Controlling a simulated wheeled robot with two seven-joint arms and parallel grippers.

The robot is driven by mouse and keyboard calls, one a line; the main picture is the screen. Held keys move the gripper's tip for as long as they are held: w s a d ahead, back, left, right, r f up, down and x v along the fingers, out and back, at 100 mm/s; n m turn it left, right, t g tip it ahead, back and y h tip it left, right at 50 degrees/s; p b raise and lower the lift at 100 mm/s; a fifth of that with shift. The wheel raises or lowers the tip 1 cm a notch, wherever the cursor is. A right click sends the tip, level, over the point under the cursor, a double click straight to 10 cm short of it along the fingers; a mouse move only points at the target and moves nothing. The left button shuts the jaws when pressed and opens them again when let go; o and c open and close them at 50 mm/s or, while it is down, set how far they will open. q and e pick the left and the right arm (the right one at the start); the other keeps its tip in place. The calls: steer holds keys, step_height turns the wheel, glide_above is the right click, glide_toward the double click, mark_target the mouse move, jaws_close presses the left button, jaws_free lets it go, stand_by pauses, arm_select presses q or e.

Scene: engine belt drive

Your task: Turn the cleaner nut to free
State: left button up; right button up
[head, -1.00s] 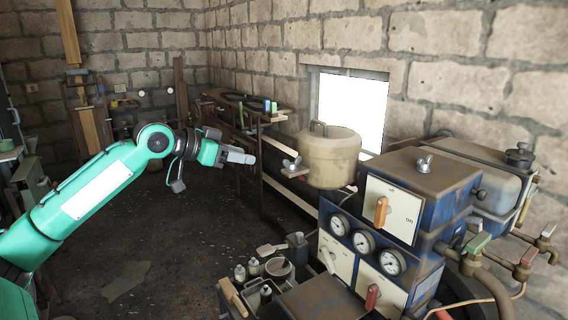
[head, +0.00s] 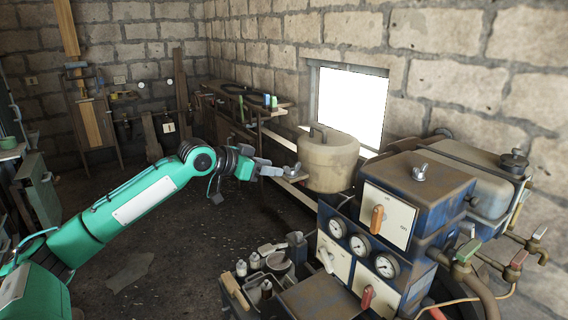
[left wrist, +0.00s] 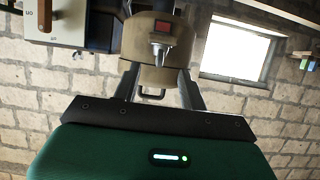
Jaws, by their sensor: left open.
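The air cleaner is a beige canister (head: 330,163) with a handle on top, standing behind the blue machine. The cleaner nut, a grey wing nut (head: 294,170), is on a bracket at its left side. My left gripper (head: 279,170) points right, its fingertips at or very close to the nut; contact cannot be told. In the left wrist view, which is upside down, the canister (left wrist: 151,76) appears between the two spread, open fingers (left wrist: 160,75). A small grey part, likely the nut (left wrist: 160,48), lies between them, below a red patch. My right gripper is not in view.
The blue machine (head: 400,180) with gauges, an orange lever (head: 377,219) and another wing nut (head: 420,172) on top stands right of the canister. A tray of bottles (head: 254,262) sits in front. A bright window (head: 352,108) is behind. The floor at left is clear.

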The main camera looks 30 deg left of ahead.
mark_target(292, 169)
arm_select(q)
steer(key=p+x, duration=0.2)
steer(key=x, duration=0.3)
steer(key=shift+w+d+f, duration=0.1)
steer(key=shift+w+f, duration=0.05)
steer(key=shift+w, duration=0.1)
steer(key=shift+c, duration=0.2)
jaws_close()
